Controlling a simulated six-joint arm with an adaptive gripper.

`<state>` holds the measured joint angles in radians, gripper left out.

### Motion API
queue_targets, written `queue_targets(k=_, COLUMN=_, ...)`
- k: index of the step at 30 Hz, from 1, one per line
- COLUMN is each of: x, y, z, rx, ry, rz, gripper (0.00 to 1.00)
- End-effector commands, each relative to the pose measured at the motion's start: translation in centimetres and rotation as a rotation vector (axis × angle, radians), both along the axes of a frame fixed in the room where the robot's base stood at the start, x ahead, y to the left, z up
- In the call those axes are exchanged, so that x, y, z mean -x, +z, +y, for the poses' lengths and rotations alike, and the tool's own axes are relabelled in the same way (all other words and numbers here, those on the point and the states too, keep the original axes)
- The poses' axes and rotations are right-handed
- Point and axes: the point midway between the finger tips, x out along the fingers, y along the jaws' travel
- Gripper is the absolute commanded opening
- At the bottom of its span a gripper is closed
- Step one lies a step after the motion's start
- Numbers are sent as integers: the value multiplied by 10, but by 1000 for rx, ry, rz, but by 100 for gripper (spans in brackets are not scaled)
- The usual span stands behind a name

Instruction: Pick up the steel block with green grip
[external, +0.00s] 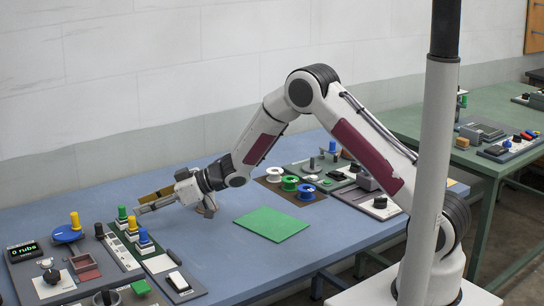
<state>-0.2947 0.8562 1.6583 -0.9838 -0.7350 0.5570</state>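A small block with a green grip (122,213) stands upright at the back end of a short row on the left part of the blue table. A block with a yellow grip (132,224) and a block with a blue grip (143,236) stand in front of it in the same row. My gripper (143,206) reaches in from the right, pointing left and slightly down. Its tips are just right of the green grip, apparently apart from it. The fingers are small and seen from the side, so their opening is unclear. I see nothing held for certain.
A panel with a display (24,247), a blue disc with a yellow knob (70,230) and other fittings fills the left front. A green mat (271,224) lies mid-table. Several spools (290,183) stand behind it. A brown-gold piece (156,194) shows behind my gripper.

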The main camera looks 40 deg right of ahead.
Motion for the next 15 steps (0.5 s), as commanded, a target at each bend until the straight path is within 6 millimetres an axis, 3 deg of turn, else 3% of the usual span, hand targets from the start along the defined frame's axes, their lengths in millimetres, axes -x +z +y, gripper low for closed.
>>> queue_targets(k=15, x=-8, y=-4, z=11, rx=-1, ry=0, rz=1, gripper=34)
